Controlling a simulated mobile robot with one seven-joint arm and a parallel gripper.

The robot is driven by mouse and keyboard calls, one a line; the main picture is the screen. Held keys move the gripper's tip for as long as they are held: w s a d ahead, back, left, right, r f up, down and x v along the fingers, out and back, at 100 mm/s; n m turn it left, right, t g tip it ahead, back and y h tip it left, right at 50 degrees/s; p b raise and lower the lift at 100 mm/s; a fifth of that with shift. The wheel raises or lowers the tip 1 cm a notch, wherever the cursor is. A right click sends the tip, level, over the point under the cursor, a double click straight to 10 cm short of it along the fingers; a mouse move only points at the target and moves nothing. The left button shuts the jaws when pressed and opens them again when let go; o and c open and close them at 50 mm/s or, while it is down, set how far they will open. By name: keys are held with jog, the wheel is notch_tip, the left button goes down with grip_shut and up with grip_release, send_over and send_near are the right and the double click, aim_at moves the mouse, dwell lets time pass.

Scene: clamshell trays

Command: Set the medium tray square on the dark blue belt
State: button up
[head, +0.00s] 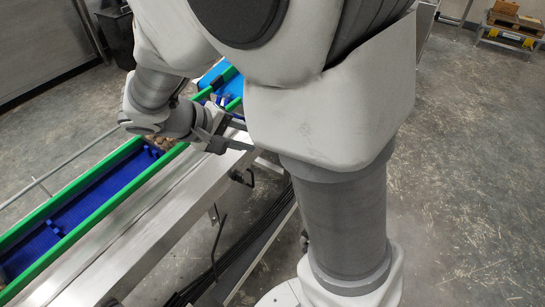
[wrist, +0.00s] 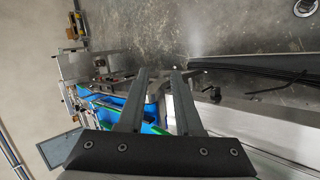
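The dark blue belt (head: 105,188) runs between green rails from the lower left towards the middle of the head view, with small blue raised pieces on it. My gripper (wrist: 160,73) is open in the wrist view, its two dark fingers apart with nothing seen between them. In the head view my gripper is beside the near rail, above the metal frame, partly hidden by my arm. I cannot make out the medium tray in either view. A small brownish patch (head: 155,146) shows at the belt near my wrist, too small to identify.
A brighter blue belt (head: 212,75) lies further back, partly behind my arm; blue also shows under the fingers in the wrist view. A wide metal ledge (head: 130,238) borders the near rail. A dark bin (head: 117,38) stands behind. Open floor (head: 470,170) is at right.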

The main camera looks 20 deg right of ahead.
jog(key=s+r+m+t+y, duration=0.1)
jog(key=s+r+y, duration=0.2)
jog(key=s, duration=0.4)
jog(key=s+r+m+t+y, duration=0.1)
jog(key=s+r+t+y, duration=0.1)
jog(key=s+r+y, duration=0.2)
jog(key=shift+s+a+r+m+t+y, duration=0.2)
jog(key=shift+s+m+t+y, duration=0.15)
jog(key=shift+s+y, duration=1.15)
jog(key=shift+s, duration=0.1)
notch_tip(320, 180, up, 15)
jog(key=p, duration=1.4)
jog(key=shift+f+p, duration=0.15)
jog(key=shift+p, duration=0.25)
jog(key=shift+a, duration=0.2)
